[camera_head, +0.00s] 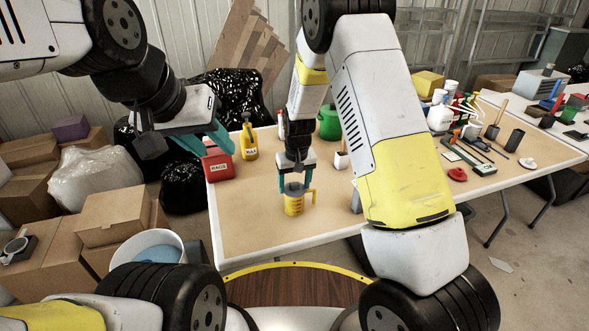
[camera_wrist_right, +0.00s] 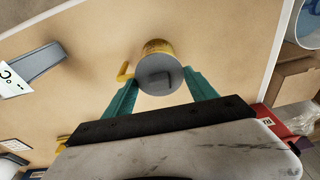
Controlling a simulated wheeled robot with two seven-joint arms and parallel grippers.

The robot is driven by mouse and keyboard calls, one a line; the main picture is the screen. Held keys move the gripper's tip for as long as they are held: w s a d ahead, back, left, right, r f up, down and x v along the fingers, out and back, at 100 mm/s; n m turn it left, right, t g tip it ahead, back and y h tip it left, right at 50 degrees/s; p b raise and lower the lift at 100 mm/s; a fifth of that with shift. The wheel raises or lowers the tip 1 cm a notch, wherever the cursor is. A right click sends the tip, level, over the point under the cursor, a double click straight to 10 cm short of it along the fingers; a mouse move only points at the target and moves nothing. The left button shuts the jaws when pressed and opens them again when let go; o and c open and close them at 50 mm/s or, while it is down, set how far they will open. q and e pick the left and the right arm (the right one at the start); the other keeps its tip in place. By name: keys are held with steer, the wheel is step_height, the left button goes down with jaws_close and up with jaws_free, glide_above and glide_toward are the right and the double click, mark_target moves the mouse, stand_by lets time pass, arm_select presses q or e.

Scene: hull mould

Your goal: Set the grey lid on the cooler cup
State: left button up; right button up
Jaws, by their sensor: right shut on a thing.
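A yellow cup (camera_head: 294,207) with a side handle stands upright on the table in the head view; its wall also shows in the right wrist view (camera_wrist_right: 157,46). The grey lid (camera_wrist_right: 158,74), with a small grip on top, covers the cup's mouth from my wrist camera's side. My right gripper (camera_head: 295,187) points down at the cup's top and is shut on the lid. I cannot tell whether the lid touches the rim.
A red RAGS box (camera_head: 218,165) and a yellow WAX bottle (camera_head: 249,142) stand at the table's left. Bottles and tools crowd the right end. The tabletop left of the cup is clear.

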steer(key=o, duration=1.6)
steer(key=shift+r, duration=3.5)
